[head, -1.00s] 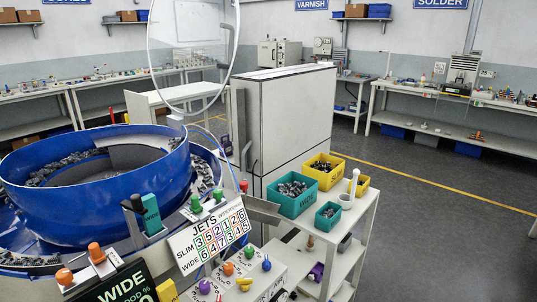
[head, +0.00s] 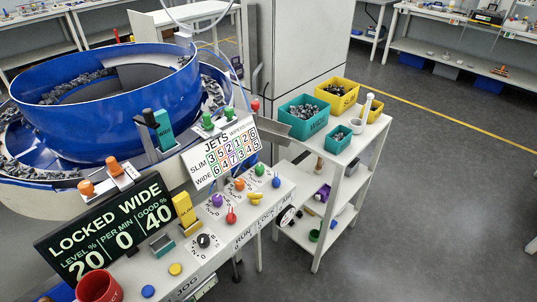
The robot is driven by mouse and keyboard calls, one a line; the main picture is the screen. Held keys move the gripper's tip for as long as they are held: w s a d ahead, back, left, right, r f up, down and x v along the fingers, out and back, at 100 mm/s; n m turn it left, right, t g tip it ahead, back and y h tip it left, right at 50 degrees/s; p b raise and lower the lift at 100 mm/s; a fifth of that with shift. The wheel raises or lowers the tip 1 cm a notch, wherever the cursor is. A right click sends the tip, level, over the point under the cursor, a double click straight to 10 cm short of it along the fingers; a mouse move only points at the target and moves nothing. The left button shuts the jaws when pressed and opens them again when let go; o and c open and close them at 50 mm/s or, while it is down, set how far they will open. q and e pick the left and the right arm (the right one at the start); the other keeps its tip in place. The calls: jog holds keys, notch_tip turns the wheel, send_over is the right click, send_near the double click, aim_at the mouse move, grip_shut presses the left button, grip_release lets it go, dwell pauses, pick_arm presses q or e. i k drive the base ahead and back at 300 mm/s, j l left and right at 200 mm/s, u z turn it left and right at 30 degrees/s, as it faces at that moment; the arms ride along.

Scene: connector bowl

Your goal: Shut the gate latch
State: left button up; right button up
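The blue bowl feeder (head: 105,95) stands at the left with dark connectors on its track. No part is plainly recognisable as the gate latch. Fittings on the bowl's rim include a teal block with a dark upright piece (head: 161,128), two orange knobs on a bracket (head: 102,179) and two green knobs (head: 217,120). A display (head: 105,228) reads LOCKED WIDE, level 20, per minute 0, good 40. A white console (head: 225,222) carries coloured knobs, a yellow handle (head: 255,197) and a black dial (head: 204,241). Neither of my grippers is in view.
A JETS number card (head: 220,153) stands behind the console. A red mug (head: 99,288) is at the bottom left. Floor at the right is clear.

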aim_at(149, 120)
jog(key=l+u, duration=0.25)
jog(key=l, duration=0.4)
jog(key=k+l+u, duration=0.2)
jog(key=l, duration=0.75)
jog(key=i+l+u, duration=0.15)
jog(key=k+j, duration=0.05)
